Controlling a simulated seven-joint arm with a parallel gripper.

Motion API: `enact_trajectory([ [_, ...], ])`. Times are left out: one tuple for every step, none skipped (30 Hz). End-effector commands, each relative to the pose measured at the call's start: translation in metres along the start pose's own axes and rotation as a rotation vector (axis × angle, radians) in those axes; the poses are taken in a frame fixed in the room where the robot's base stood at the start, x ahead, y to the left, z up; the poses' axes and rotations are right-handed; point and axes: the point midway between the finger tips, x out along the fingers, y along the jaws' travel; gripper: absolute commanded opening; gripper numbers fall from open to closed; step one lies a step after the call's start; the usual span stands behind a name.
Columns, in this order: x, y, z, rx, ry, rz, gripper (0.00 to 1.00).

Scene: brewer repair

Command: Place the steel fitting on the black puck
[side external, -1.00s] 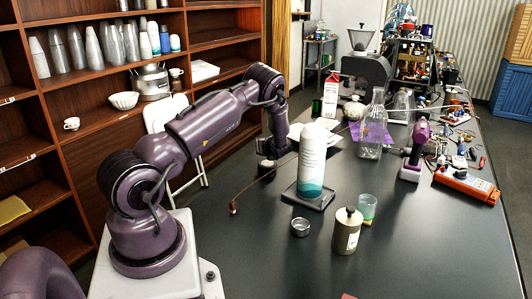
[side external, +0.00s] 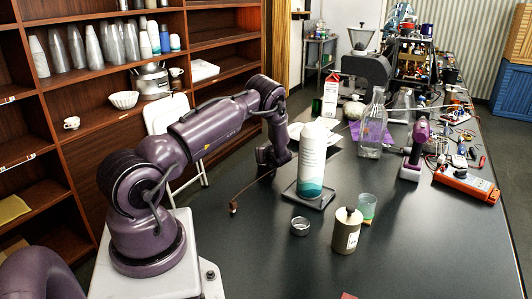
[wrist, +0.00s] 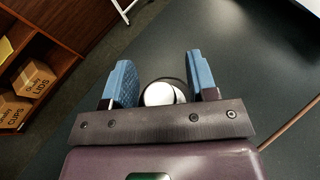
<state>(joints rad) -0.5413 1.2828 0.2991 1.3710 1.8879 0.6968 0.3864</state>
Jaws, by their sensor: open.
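In the wrist view, a pale, shiny round piece (wrist: 159,94), which looks like the steel fitting, lies between the two blue fingers of my gripper (wrist: 162,82). A dark round rim (wrist: 177,82), perhaps the black puck, shows just behind and beside it. I cannot tell whether the pale piece rests on it or stands apart. The fingers are open, with a gap visible on the right of the piece. In the side view, my gripper (side external: 270,158) is low near the table's left edge, behind the tall white bottle; its fingertips and the pieces there cannot be made out.
The tall white and teal bottle (side external: 311,160) stands on a black square base (side external: 318,205). In front are a small metal ring (side external: 300,226), a metal canister (side external: 346,232) and a green-tinted cup (side external: 367,207). A thin copper-coloured rod (side external: 252,190) runs near my gripper.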

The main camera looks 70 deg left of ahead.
Motion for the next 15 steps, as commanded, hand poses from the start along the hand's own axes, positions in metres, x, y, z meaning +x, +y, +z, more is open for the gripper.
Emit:
enact_trajectory([
  [-0.001,0.000,0.003,-0.001,-0.001,0.000,0.53],
  [-0.003,-0.001,0.003,-0.001,-0.001,-0.001,0.53],
  [-0.007,-0.001,0.003,0.001,-0.001,-0.002,0.53],
  [-0.011,-0.002,0.003,0.002,0.000,-0.003,0.53],
  [-0.015,-0.002,0.003,0.001,0.000,-0.003,0.53],
  [-0.022,-0.002,0.003,0.001,0.000,-0.003,0.53],
  [-0.027,-0.001,0.003,0.002,0.000,-0.003,0.53],
  [-0.032,-0.001,0.003,0.002,0.000,-0.003,0.53],
  [-0.040,-0.002,0.003,0.001,0.000,-0.004,0.53],
  [-0.045,-0.001,0.003,0.002,0.000,-0.003,0.53],
  [-0.050,-0.002,0.003,0.001,-0.001,-0.003,0.53],
  [-0.056,-0.001,0.003,0.002,0.000,-0.003,0.53],
  [-0.060,-0.001,0.003,0.001,0.000,-0.003,0.53],
  [-0.064,-0.001,0.003,0.001,0.000,-0.003,0.53],
  [-0.068,-0.001,0.003,0.000,0.000,-0.002,0.53],
])
